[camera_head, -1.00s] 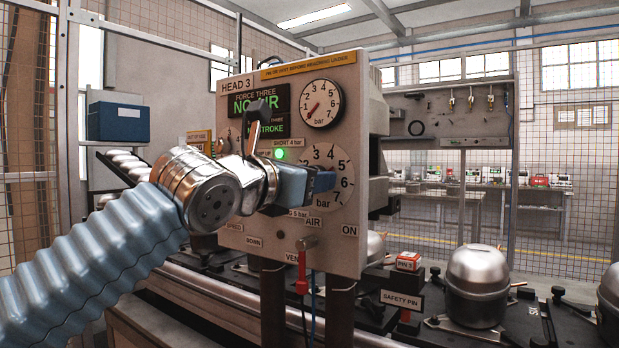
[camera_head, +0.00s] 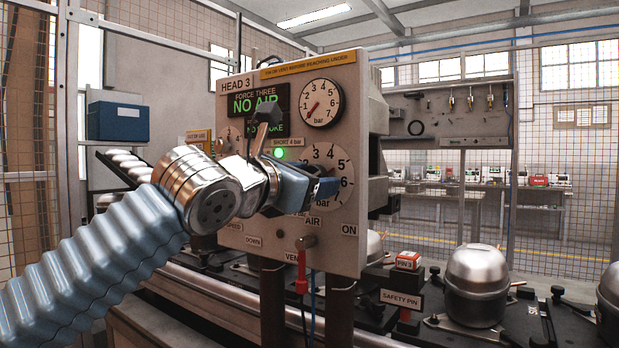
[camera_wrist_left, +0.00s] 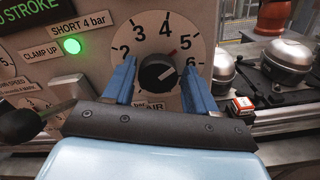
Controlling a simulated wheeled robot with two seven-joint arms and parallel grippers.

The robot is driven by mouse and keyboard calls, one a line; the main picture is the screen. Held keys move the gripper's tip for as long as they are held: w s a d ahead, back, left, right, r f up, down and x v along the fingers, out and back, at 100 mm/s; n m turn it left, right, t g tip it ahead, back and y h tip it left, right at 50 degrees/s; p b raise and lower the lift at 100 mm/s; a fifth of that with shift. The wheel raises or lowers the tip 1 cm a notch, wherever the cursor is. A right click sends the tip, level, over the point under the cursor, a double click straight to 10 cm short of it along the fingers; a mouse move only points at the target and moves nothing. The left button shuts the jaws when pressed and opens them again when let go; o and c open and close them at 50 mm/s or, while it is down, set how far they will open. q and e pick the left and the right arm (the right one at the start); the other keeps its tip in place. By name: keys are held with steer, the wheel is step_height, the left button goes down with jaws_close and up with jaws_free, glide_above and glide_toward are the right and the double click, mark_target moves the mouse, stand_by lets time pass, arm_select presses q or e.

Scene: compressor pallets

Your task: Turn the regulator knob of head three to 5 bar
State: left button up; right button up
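The panel marked HEAD 3 (camera_head: 350,240) carries a large numbered regulator dial (camera_head: 343,162), also in the left wrist view (camera_wrist_left: 142,47). The black regulator knob (camera_wrist_left: 158,74) sits at the dial's centre. My left gripper (camera_head: 326,189) is in front of the dial and hides the knob in the head view. In the left wrist view its blue fingers (camera_wrist_left: 161,85) are spread on either side of the knob, with gaps visible. My right gripper is not in view.
A small gauge (camera_head: 321,103) above the dial has its needle near 1. The display (camera_head: 256,105) reads NO AIR, and a green lamp (camera_head: 279,153) is lit. A red-handled valve (camera_head: 302,270) hangs below. Metal compressor shells (camera_head: 477,275) stand to the right.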

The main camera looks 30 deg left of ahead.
arm_select(q)
steer(key=shift+o, duration=0.9)
steer(key=shift+r, duration=0.1)
steer(key=s+a+b, duration=0.1)
steer(key=s, duration=1.2)
steer(key=shift+s, duration=0.4)
steer(key=shift+a, duration=0.1)
